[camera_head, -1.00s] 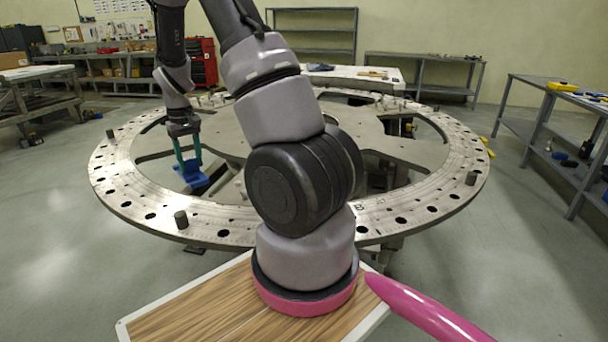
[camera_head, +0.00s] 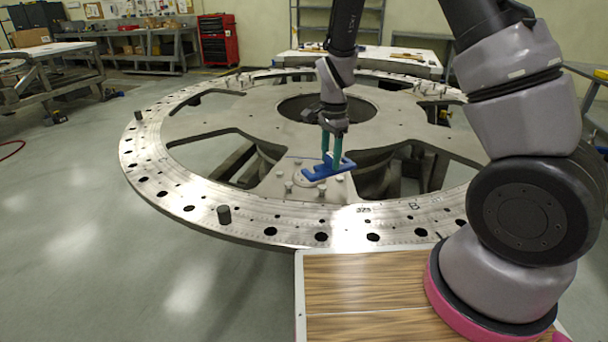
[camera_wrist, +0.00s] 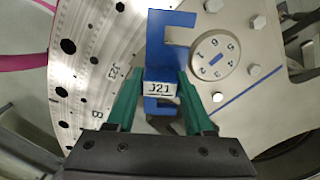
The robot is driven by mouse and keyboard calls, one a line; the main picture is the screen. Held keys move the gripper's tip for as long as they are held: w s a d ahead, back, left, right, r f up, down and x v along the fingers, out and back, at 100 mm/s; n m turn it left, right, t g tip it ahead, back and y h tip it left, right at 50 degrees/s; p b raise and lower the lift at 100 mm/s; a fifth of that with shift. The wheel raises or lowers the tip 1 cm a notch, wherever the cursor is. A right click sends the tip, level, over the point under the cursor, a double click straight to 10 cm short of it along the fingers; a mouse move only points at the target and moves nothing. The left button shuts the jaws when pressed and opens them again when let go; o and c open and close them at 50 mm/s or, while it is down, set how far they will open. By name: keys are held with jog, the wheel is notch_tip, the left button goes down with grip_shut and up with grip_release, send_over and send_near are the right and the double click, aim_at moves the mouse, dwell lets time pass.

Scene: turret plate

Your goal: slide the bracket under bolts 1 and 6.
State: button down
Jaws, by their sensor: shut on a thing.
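My gripper (camera_head: 333,147) has green fingers and is shut on the blue bracket (camera_head: 325,171). It holds the bracket over the plate area with the bolts, and I cannot tell the exact gap beneath it. Silver bolts (camera_head: 289,187) stand around a round hub on the turret plate (camera_head: 240,212). In the wrist view one bolt (camera_wrist: 213,5) is right of the bracket's far end and another (camera_wrist: 218,97) is right of the fingers.
Large openings lie between the plate's spokes. A blue line (camera_wrist: 250,93) marks the plate in the wrist view. My wood-topped base is in front.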

jog(key=s+a+f+m, duration=0.2)
jog(key=s+a+m, duration=0.4)
jog(key=a+m, duration=0.2)
jog(key=shift+s+a+f, duration=0.1)
jog(key=shift+f, duration=1.25)
jog(key=shift+s+a+f, duration=0.1)
jog(key=shift+f, duration=1.2)
jog(key=shift+w+f, duration=0.4)
jog(key=shift+w+d, duration=0.2)
jog(key=shift+w, duration=0.65)
jog(key=shift+a, duration=0.2)
jog(key=shift+w+d, duration=0.1)
jog(key=shift+w, duration=0.2)
jog(key=shift+w+d, duration=0.1)
jog(key=shift+w, duration=0.4)
jog(key=shift+w+f, duration=0.1)
jog(key=shift+w, duration=0.1)
